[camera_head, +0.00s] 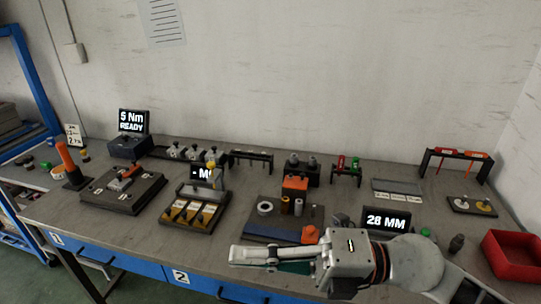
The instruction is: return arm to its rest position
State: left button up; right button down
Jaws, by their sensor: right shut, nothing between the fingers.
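My right gripper (262,256) reaches in from the lower right and points left, over the front edge of the bench. It is shut, with nothing between its fingers. The forearm behind it is mine and covers part of the bench's front right. My left gripper is not in view.
The grey bench (240,236) holds several fixtures. A dark blue mat (262,232) with orange blocks lies just behind my gripper. A "28 MM" display (386,221) stands behind my wrist. A red bin (512,256) is at the right. Blue drawers (192,281) are below the edge.

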jog(key=w+d+r+m+t+h, duration=0.1)
jog(key=w+d+r+m+t, duration=0.35)
jog(key=m+t, duration=0.3)
jog(key=w+d+r+m+t+h, duration=0.1)
jog(key=w+d+r+m+t, duration=0.2)
jog(key=w+d+m+t, duration=0.45)
jog(key=w+d+f+m+t+h, duration=0.4)
jog(key=d+f+m+h, duration=0.95)
jog(key=h, duration=0.25)
jog(key=s+d+f+m+g+h, duration=0.1)
jog(key=s+d+f+g+h, duration=0.1)
jog(key=s+d+f+g, duration=0.45)
jog(key=s+d+f+m+g+h, duration=0.1)
jog(key=s+d+f+g+h, duration=0.15)
jog(key=s+f, duration=0.45)
jog(key=s+d+f+g+h, duration=0.1)
jog(key=s+d+f+g, duration=0.3)
jog(key=f, duration=0.6)
jog(key=w+a+f+m+t+y, duration=0.1)
jog(key=a+f+m+t+y, duration=0.2)
jog(key=a+f+y, duration=0.4)
jog(key=a+f+t, duration=0.1)
jog(key=a+f, duration=0.6)
jog(key=a, duration=0.1)
jog(key=shift+w+f, duration=0.15)
